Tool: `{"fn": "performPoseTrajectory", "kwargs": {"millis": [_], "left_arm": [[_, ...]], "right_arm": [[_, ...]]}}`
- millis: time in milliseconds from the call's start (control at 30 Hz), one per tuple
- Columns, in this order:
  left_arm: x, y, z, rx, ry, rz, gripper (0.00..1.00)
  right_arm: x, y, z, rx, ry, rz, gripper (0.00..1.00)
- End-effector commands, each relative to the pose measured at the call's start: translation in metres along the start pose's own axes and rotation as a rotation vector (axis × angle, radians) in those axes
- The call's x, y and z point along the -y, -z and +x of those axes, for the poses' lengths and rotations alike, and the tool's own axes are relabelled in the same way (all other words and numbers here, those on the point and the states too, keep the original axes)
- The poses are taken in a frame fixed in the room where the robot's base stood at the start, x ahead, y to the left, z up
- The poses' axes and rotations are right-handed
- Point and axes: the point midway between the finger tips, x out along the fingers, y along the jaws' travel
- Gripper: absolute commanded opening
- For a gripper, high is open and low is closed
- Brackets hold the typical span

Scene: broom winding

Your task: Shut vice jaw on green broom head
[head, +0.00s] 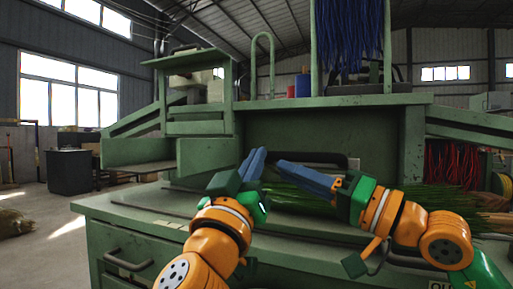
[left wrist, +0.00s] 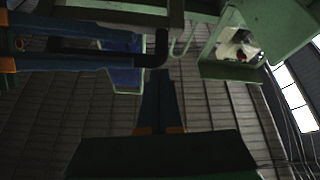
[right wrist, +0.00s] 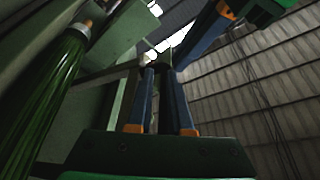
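The green broom head (head: 437,197) lies on the bench at the right, its bristles partly hidden behind my right gripper. It also shows at the left of the right wrist view (right wrist: 45,105). A black bent bar (head: 345,161), perhaps the vice jaw's handle, is behind my fingers; it also shows in the left wrist view (left wrist: 161,47). The jaw itself I cannot make out clearly. My left gripper (head: 257,153) points up with its blue fingers together and nothing between them. My right gripper (head: 280,165) points left, its fingers slightly apart, in front of the bar and bristles.
The green bench (head: 150,212) has bare top at front left. A raised green trough (head: 135,152) stands at left. Blue bristles (head: 348,35) hang above, and red strands (head: 455,162) hang at right. My two grippers' fingertips are close together.

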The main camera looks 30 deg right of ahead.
Motion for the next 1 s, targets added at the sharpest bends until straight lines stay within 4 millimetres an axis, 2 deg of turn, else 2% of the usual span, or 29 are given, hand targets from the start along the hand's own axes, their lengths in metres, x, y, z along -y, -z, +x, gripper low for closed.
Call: {"fn": "performPoseTrajectory", "kwargs": {"millis": [33,100,467,733,1000], "left_arm": [[0.001,-0.002,0.0,0.003,0.003,-0.002,0.0],[0.001,-0.002,0.0,0.003,0.003,-0.002,0.0],[0.001,-0.001,0.0,0.003,0.003,-0.001,0.0],[0.001,-0.001,0.0,0.002,0.003,-0.001,0.0],[0.001,-0.001,0.0,0.003,0.003,-0.001,0.0]], "right_arm": [[0.0,0.0,0.0,0.0,0.0,0.0,0.35],[0.0,0.0,0.0,0.0,0.0,0.0,0.52],[0.0,-0.001,-0.001,0.002,-0.001,0.001,0.52],[0.002,-0.003,-0.016,0.004,-0.003,-0.002,0.52],[0.022,0.011,-0.097,-0.005,0.008,-0.006,0.52]]}}
